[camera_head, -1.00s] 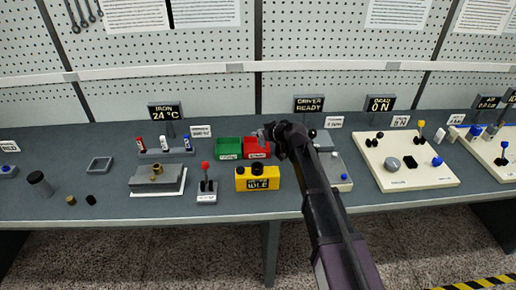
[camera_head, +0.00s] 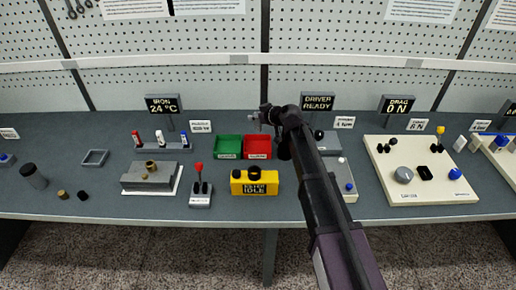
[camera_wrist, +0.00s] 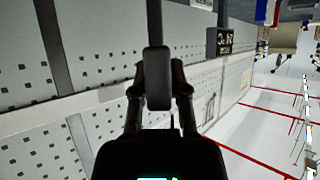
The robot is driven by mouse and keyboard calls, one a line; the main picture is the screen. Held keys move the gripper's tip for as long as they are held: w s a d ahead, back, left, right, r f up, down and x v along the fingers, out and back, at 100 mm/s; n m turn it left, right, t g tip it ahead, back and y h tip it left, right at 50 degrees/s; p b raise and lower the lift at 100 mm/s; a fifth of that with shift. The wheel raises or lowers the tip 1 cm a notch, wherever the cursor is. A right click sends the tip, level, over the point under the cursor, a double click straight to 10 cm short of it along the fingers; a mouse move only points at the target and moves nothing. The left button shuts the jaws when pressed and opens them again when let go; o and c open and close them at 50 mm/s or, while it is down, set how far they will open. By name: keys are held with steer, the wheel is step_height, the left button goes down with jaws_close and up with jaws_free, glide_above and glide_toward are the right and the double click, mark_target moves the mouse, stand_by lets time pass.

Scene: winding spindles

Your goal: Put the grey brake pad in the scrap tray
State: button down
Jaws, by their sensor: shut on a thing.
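My gripper (camera_wrist: 157,95) is shut on the grey brake pad (camera_wrist: 157,78), a small block with rounded edges, held between the two fingertips in the wrist view. In the head view my gripper (camera_head: 266,116) is above and just behind the red tray (camera_head: 258,153), apart from the bench top. A green tray (camera_head: 228,154) stands directly left of the red one. Both trays have small labels that I cannot read, so I cannot tell which is the scrap tray. Both look empty.
A yellow box (camera_head: 254,189) stands in front of the trays, with a red-knobbed lever (camera_head: 199,177) to its left. The driver sign (camera_head: 318,102) stands behind my arm. A cream panel (camera_head: 447,190) with knobs lies at right. The pegboard wall (camera_head: 210,90) rises behind.

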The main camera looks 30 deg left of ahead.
mark_target(257, 130)
step_height(257, 130, down, 6)
steer(key=b, duration=0.6)
steer(key=shift+f, duration=0.15)
stand_by(0.5)
steer(key=shift+f+b, duration=1.85)
steer(key=shift+b, duration=0.2)
steer(key=shift+f, duration=0.15)
steer(key=c, duration=0.6)
jaws_free()
steer(key=shift+c, duration=0.2)
